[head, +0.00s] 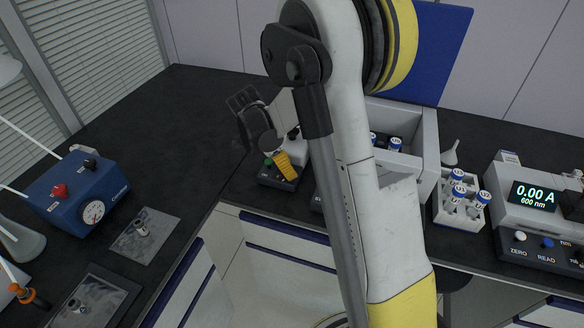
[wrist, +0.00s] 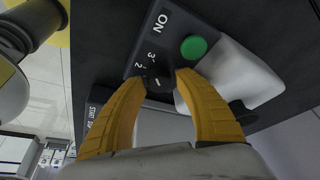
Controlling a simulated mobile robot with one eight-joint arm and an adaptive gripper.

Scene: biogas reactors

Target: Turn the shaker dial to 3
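The shaker dial (wrist: 159,80) is a small black knob with a light mark, on a dark panel (wrist: 146,52). The numbers 3 and 2 show beside it; which number the mark points at is too small to tell. My gripper (wrist: 160,77) has one yellow-orange fingertip on each side of the dial. The fingers are closed to about its width and seem to touch it. A green button (wrist: 194,48) with ON lettering is beside the dial. In the head view my gripper (head: 290,174) is down at the panel (head: 270,181) and hides the dial.
A blue device (head: 78,190) with a gauge stands at the left. A white rack with several capped vials (head: 458,192) and a photometer reading 0.00 A (head: 533,196) stand at the right. A white bin (head: 428,140) is behind my arm. The bench at back left is clear.

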